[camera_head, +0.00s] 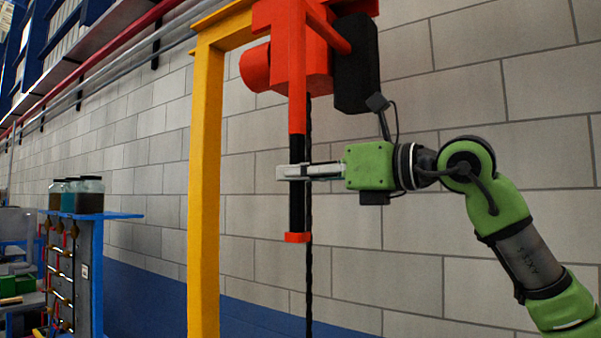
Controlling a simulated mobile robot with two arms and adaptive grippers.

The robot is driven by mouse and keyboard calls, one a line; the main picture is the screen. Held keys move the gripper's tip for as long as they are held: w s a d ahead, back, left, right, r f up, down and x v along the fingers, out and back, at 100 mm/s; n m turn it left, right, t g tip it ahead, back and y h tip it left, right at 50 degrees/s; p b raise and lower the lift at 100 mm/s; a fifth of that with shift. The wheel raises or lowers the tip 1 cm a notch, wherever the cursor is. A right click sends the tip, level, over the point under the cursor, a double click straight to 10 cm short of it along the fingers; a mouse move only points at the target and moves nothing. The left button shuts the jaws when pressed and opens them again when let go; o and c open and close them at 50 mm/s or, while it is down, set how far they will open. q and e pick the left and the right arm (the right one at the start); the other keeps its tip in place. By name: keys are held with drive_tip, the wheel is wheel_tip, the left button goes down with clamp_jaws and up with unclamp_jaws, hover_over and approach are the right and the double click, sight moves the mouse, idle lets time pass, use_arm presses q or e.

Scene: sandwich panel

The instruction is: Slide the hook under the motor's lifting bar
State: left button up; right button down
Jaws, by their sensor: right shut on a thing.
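My right gripper (298,172) comes in from the right and is shut around a black upright handle (297,213) with an orange foot. The handle hangs from an orange arm of the hoist (300,50) above. A dark chain (309,285) runs down from the hoist, just right of the handle, and leaves the picture at the bottom. The hook and the motor with its lifting bar are not in view. My left gripper is not in view.
A yellow post and beam (204,180) stand left of the hoist. A blue shelf (100,214) with several jars stands farther left. A grey block wall (460,265) is behind. Red and grey pipes run along the upper left.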

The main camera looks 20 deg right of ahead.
drive_tip(key=shift+w+a, duration=0.35)
drive_tip(key=shift+w, duration=0.1)
drive_tip(key=c, duration=2)
unclamp_jaws()
drive_tip(key=shift+w+a, duration=0.1)
drive_tip(key=shift+o, duration=0.2)
drive_tip(key=v, duration=1.2)
